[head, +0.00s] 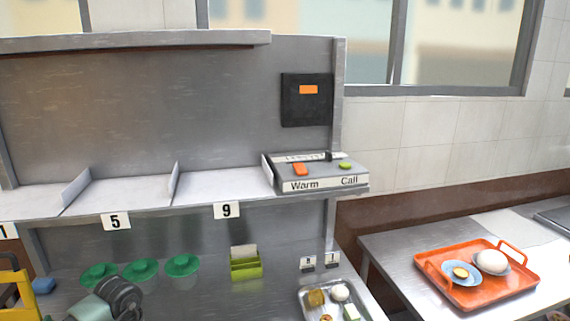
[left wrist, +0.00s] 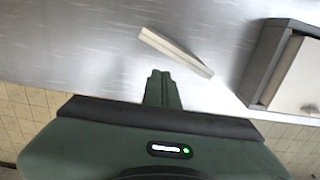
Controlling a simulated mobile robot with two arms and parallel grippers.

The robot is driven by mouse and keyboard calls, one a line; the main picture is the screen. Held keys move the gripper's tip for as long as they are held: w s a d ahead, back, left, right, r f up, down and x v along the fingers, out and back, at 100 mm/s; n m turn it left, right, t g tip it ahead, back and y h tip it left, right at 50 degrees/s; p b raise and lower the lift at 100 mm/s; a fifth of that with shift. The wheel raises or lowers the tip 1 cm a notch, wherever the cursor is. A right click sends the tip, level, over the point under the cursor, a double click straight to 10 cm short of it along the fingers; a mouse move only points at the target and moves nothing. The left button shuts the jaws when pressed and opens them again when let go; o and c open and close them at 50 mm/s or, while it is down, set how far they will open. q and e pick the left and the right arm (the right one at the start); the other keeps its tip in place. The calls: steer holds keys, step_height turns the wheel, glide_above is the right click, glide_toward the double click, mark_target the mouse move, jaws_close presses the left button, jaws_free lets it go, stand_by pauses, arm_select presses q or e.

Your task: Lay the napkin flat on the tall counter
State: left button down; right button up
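No napkin can be made out for certain. A lime-green holder (head: 246,268) with a pale upright piece in it stands below the shelf in the head view; I cannot tell what the piece is. Which surface is the tall counter is unclear; a metal counter (head: 395,250) stands at the right. My left gripper (left wrist: 161,74) has its dark green fingers together, with nothing visible between them. It is over a grey metal surface (left wrist: 90,45), near a pale bar (left wrist: 175,50) that it does not appear to touch. My right gripper is not in view.
A numbered shelf (head: 215,186) has upright dividers and a Warm/Call box (head: 318,172).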

arm_select(q)
steer(key=shift+w, duration=0.1)
stand_by(0.4)
steer(key=shift+w+d+f+b, duration=0.1)
steer(key=shift+w+b, duration=0.3)
steer(key=shift+w+d+b, duration=0.25)
steer(key=shift+w+b, duration=0.9)
steer(key=shift+w, duration=0.45)
steer(key=shift+w+d+b, duration=0.2)
steer(key=shift+w+b, duration=0.9)
steer(key=shift+w, duration=0.5)
step_height(320, 180, up, 8)
steer(key=p, duration=0.5)
